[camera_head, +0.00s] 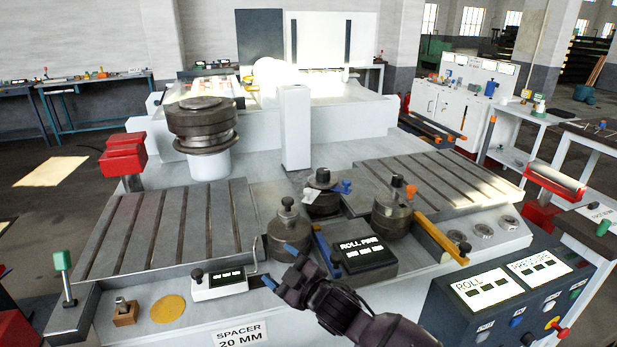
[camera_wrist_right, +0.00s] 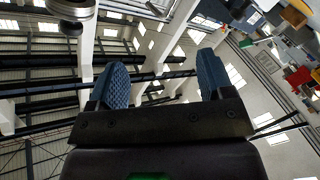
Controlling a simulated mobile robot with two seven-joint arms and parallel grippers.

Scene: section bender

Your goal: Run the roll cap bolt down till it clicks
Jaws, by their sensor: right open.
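Three dark steel rolls stand on the machine bed, each with a dark knob-like bolt on top: a left roll (camera_head: 289,233), a middle roll (camera_head: 323,199) with a white tag and a blue piece beside its top, and a right roll (camera_head: 392,216). I cannot tell which one carries the bolt of the task. My right gripper (camera_head: 280,265) is open and empty, just in front of and below the left roll, apart from its bolt (camera_head: 287,203). Its blue fingers spread apart in the right wrist view (camera_wrist_right: 162,78). My left gripper is out of view.
A black display box (camera_head: 364,255) stands right of my gripper, and a white box with a bent wire (camera_head: 219,282) stands left. Slotted plates lie at left (camera_head: 165,230) and right (camera_head: 440,183). A control panel (camera_head: 510,295) is at front right. A wooden block (camera_head: 125,316) sits at front left.

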